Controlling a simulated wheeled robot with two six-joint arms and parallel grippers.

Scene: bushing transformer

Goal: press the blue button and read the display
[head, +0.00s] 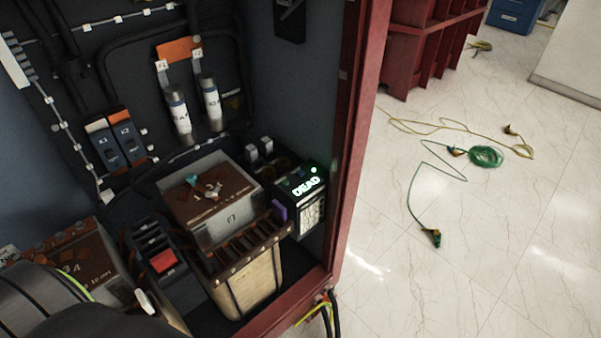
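The display (307,187) is lit in green-white and reads "DEAD". It is on a small dark box at the right of the cabinet floor, with a green light (315,169) above the text and a pale panel (312,215) below. A purple-blue piece (279,211) shows at the box's left side; I cannot tell whether it is the blue button. A small teal mark (192,180) is on top of the brown-topped box labelled 17. No gripper fingers show in this view. A dark rounded part with a yellow-green stripe fills the lower left corner.
The red cabinet frame (357,130) edges the open cabinet on the right. Inside are a red switch (164,261), labelled cylinders (179,112) and a ribbed tan block (248,280). Outside, green cable (486,157) and clips (431,236) lie on the tiled floor.

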